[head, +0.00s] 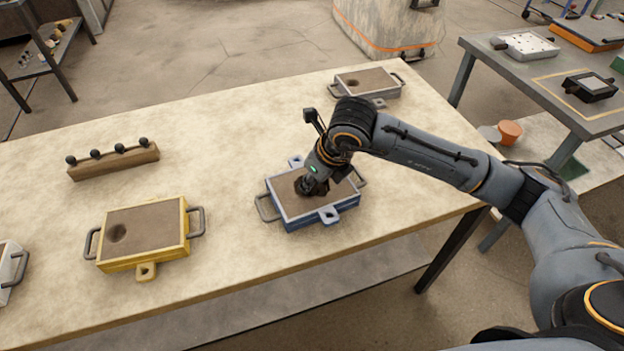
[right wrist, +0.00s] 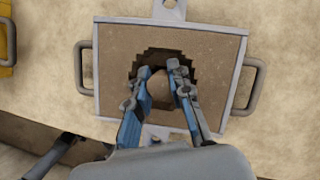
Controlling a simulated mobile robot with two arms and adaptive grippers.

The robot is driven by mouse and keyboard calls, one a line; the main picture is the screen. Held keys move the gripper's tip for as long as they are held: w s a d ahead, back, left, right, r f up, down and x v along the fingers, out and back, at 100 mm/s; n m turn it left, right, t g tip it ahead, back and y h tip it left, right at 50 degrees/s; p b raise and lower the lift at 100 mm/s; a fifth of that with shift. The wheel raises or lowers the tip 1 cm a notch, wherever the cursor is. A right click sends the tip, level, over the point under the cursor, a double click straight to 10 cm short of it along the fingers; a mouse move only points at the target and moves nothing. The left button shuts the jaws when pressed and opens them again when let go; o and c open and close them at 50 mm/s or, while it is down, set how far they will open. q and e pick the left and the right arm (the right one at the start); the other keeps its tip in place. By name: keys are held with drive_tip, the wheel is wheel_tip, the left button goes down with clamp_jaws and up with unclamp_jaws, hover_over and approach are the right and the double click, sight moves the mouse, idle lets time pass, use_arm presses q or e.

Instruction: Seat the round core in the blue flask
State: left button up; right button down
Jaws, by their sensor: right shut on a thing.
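The blue flask (head: 317,212) is a shallow blue-sided box of brown sand with a grey handle at each end, on the table. It also shows in the right wrist view (right wrist: 107,60), with a dark round hollow in the sand. My right gripper (head: 307,186) points down over this hollow. In the right wrist view its fingers (right wrist: 164,84) are shut on the round core (right wrist: 159,90), a brownish lump between the fingertips, at or within the hollow. I cannot tell if it touches the bottom. The gripper hides the core in the head view. My left gripper is not in view.
A yellow flask (head: 144,262) with a round hollow stands at the left front. Another flask (head: 367,82) stands at the back. A wooden rack (head: 115,163) with several dark knobs is at the left. Part of a pale flask (head: 8,268) shows at the left edge. The table between them is clear.

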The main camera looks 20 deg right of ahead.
drive_tip(key=shift+r, duration=0.15)
drive_tip(key=shift+r+p, duration=0.35)
drive_tip(key=shift+r, duration=0.3)
drive_tip(key=shift+b, duration=0.3)
idle(0.6)
drive_tip(key=shift+f+b, duration=0.85)
drive_tip(key=c, duration=1.5)
unclamp_jaws()
drive_tip(key=shift+r, duration=0.15)
